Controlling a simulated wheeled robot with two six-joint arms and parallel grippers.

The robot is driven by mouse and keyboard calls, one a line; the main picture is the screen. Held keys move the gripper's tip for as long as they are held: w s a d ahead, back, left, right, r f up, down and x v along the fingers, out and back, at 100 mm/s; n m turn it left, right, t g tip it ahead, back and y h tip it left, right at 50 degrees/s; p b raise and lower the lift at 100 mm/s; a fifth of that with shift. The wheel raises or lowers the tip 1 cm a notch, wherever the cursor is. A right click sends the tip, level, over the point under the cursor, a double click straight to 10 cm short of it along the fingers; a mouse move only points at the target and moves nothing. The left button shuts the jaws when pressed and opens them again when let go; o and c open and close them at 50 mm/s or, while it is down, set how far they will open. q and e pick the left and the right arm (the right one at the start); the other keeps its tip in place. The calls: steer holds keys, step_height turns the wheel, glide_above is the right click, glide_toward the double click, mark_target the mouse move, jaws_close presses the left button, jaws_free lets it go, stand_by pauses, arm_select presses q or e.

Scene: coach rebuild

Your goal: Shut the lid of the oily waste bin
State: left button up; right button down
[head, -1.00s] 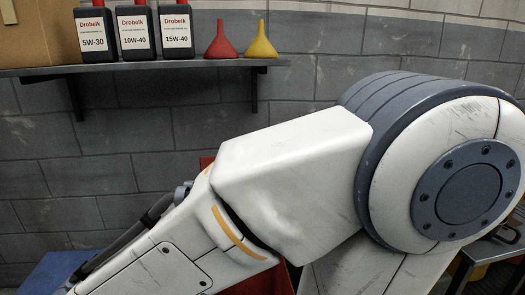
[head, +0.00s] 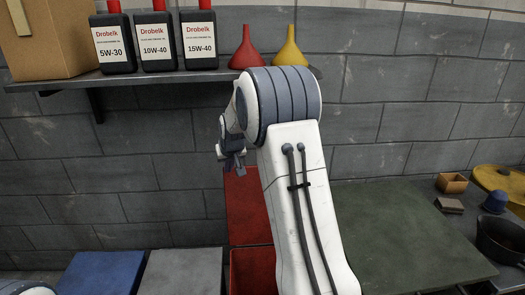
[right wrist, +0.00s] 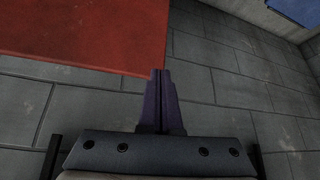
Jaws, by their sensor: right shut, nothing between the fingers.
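The oily waste bin (head: 252,272) is red and stands low in the middle of the head view, partly hidden by my right arm. Its red lid (head: 246,212) stands raised at the back, near the wall. My right gripper (head: 236,162) is by the lid's top edge in the head view, small and partly hidden by its wrist. In the right wrist view the right gripper's fingers (right wrist: 160,90) are together and empty. A flat red panel (right wrist: 85,35), likely the lid, fills the upper left there, close beside the fingertips; contact cannot be told. My left gripper is out of view.
A wall shelf (head: 150,78) with oil bottles (head: 155,40), a red funnel (head: 246,52) and a yellow funnel (head: 290,50) is above. A blue top (head: 105,275) and a grey top (head: 185,272) are left of the bin. A green-grey table (head: 410,235) is right.

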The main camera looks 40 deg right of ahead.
steer(key=d+r+m+h+p, duration=0.1)
steer(key=d+m+h+p, duration=0.15)
steer(key=d, duration=1.45)
steer(key=x, duration=1)
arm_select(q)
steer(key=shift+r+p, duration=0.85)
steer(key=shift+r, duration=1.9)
arm_select(e)
steer(key=shift+s+a+r, duration=0.1)
steer(key=shift+s+a, duration=1.15)
steer(key=shift+s, duration=0.25)
steer(key=shift+a, duration=0.15)
